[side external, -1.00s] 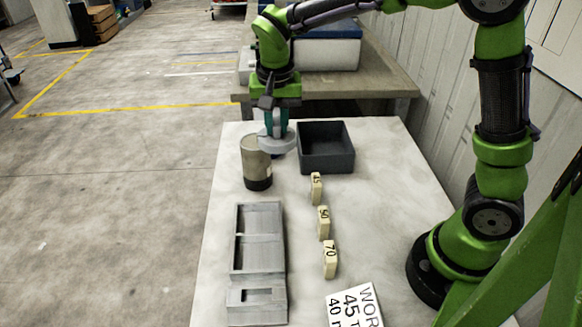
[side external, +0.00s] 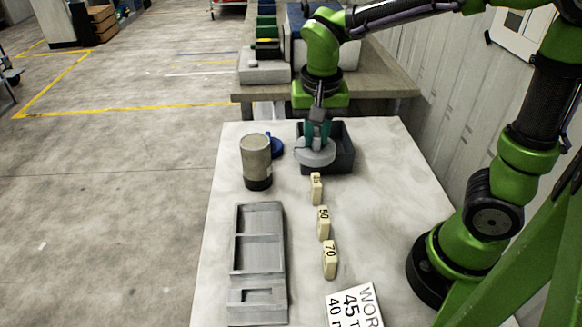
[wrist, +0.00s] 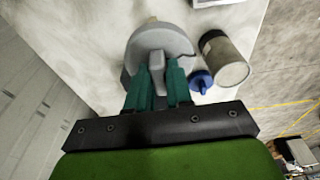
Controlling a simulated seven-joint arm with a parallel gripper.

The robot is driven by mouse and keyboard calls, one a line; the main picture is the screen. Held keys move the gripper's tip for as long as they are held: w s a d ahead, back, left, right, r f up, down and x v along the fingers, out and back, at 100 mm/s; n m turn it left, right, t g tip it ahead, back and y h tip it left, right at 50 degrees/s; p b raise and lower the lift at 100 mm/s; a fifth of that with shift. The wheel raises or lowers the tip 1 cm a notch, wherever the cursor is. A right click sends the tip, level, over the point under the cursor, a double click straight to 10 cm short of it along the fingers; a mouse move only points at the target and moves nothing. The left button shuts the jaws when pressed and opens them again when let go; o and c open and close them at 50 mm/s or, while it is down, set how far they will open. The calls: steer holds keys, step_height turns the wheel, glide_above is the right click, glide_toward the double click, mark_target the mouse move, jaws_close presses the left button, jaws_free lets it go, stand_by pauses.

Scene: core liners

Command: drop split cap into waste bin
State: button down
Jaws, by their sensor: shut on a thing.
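My gripper (side external: 318,138) is shut on a grey round cap (side external: 314,157). In the side view the cap is at the front left part of the dark grey open bin (side external: 345,158), appearing above it and hiding part of its inside. In the wrist view the grey cap (wrist: 160,42) shows beyond my teal fingers (wrist: 158,82), which grip a raised bar on it; a dark notch or line shows at its right edge. The bin is mostly hidden behind the cap in the wrist view.
A grey-beige cylinder (side external: 256,162) stands left of the bin with a blue cap (side external: 276,146) behind it. Number blocks (side external: 316,188) stand in a row in front. A grey tray (side external: 260,220) lies at front left, and a printed sign (side external: 355,306) at the front.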

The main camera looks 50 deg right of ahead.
steer(key=w+d+f, duration=0.3)
steer(key=w+d, duration=0.2)
steer(key=d, duration=0.5)
steer(key=w+d+f, duration=0.2)
steer(key=w+d, duration=0.3)
steer(key=d, duration=0.4)
steer(key=shift+s+f, duration=0.2)
steer(key=shift+f, duration=2.7)
steer(key=c, duration=0.9)
jaws_free()
steer(key=shift+c, duration=0.2)
step_height(320, 180, up, 17)
steer(key=s+a, duration=0.1)
steer(key=a, duration=0.1)
steer(key=shift+s, duration=0.4)
steer(key=shift+d+f, duration=0.1)
steer(key=shift+f, duration=0.05)
